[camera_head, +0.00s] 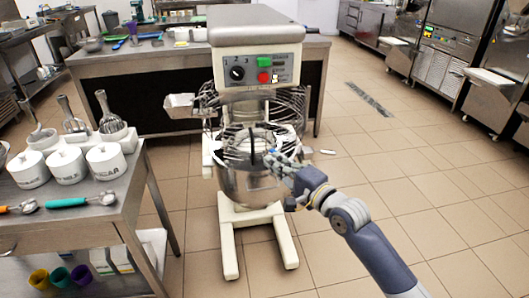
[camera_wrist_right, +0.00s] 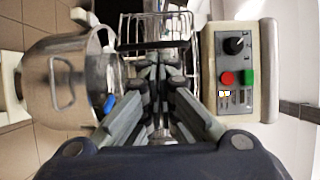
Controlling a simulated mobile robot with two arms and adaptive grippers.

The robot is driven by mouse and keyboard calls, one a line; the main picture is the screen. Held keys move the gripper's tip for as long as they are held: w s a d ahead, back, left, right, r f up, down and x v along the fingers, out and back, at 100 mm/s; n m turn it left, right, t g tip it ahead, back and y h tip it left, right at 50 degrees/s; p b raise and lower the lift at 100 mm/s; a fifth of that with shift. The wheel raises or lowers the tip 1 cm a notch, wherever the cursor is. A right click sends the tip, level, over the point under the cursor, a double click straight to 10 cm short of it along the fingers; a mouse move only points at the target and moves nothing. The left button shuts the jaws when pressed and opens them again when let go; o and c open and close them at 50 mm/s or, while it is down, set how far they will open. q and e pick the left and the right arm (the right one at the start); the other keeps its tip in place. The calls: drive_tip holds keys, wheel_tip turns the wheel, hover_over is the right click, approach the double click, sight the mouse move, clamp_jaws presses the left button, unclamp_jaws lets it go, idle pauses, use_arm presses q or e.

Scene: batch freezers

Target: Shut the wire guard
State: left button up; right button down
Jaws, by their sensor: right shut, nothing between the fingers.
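The wire guard (camera_head: 290,104) is on the mixer (camera_head: 255,28), under its head and above the steel bowl (camera_head: 240,186). Its bars show on both sides of the mixer's neck and in a ring over the bowl; I cannot tell how far open it stands. In the right wrist view the guard (camera_wrist_right: 155,28) lies beyond the fingertips, and the bowl (camera_wrist_right: 62,85) is at the left. My right gripper (camera_head: 275,160) is shut and empty at the front right of the bowl, close to the guard's lower bars. I cannot tell if it touches them. My left gripper is out of view.
A control panel (camera_head: 257,70) with a dial and red and green buttons faces me; it is right of the gripper in the wrist view (camera_wrist_right: 238,75). A steel table (camera_head: 105,210) with canisters stands at left. A bench (camera_head: 160,55) is behind. The floor at right is clear.

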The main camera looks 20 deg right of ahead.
approach(238, 137)
drive_tip(key=shift+w+d+f, duration=0.1)
drive_tip(key=shift+d+f, duration=0.05)
drive_tip(key=shift+d, duration=0.35)
drive_tip(key=shift+w+d+f, duration=0.1)
drive_tip(key=shift+d, duration=0.35)
drive_tip(key=w+a+p, duration=0.1)
drive_tip(key=p, duration=0.1)
drive_tip(key=w+a+m+h+p, duration=0.1)
drive_tip(key=w, duration=0.1)
drive_tip(key=shift+a+r+p, duration=0.2)
drive_tip(key=shift+a+p, duration=0.1)
drive_tip(key=shift+p, duration=0.05)
drive_tip(key=shift+t+h, duration=0.3)
drive_tip(key=w, duration=0.1)
drive_tip(key=w+a, duration=0.2)
drive_tip(key=shift+w+a+f+b, duration=0.15)
drive_tip(key=shift+w+f+b, duration=0.1)
drive_tip(key=shift+w+b, duration=0.15)
drive_tip(key=shift+r, duration=0.2)
drive_tip(key=shift+r, duration=0.1)
